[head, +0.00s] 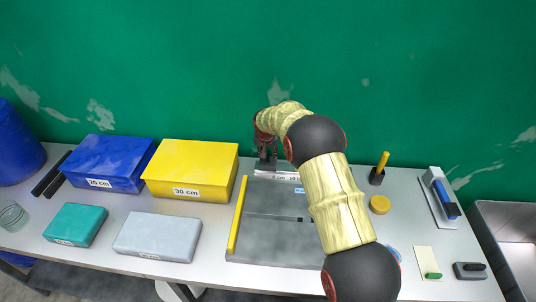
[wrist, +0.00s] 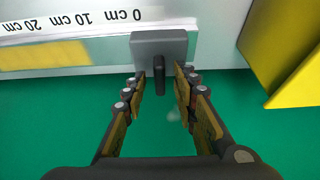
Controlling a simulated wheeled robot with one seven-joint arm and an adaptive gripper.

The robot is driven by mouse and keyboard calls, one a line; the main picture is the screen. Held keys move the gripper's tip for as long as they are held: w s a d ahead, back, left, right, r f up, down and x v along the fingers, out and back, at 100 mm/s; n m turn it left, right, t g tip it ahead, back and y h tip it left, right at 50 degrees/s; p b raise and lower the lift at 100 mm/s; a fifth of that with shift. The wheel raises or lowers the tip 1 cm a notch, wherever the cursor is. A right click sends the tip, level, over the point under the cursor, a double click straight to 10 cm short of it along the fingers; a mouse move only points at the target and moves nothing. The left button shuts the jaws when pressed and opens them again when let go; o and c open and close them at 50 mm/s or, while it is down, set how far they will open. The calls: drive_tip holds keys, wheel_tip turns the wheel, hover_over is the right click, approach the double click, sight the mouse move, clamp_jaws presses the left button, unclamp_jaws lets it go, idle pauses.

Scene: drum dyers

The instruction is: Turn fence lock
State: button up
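The fence lock is a grey block (wrist: 150,42) with a dark upright lever (wrist: 159,78), set at the 0 cm end of a white centimetre scale (wrist: 75,22). In the wrist view my gripper (wrist: 160,74) is open, with one finger on each side of the lever. A gap shows on both sides of it, so the fingers do not appear to grip it. In the head view my gripper (head: 266,157) is at the back edge of the grey board (head: 270,238), by the scale (head: 279,175). The lock is mostly hidden there by my gripper.
A yellow box (head: 190,168) marked 30 cm stands close to the left of my gripper, with a blue box (head: 108,160) beyond it. A yellow bar (head: 238,215) lies along the board's left side. The green wall (head: 200,70) rises behind the table.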

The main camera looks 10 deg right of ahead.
drive_tip(key=shift+c, duration=1.4)
drive_tip(key=c, duration=0.4)
clamp_jaws()
drive_tip(key=shift+d+n+y+p, duration=0.15)
drive_tip(key=shift+n+y+p, duration=0.35)
drive_tip(key=shift+n+p, duration=0.65)
drive_tip(key=shift+n+y, duration=0.6)
drive_tip(key=shift+n, duration=1.05)
drive_tip(key=shift+b, duration=0.3)
drive_tip(key=o, duration=0.7)
unclamp_jaws()
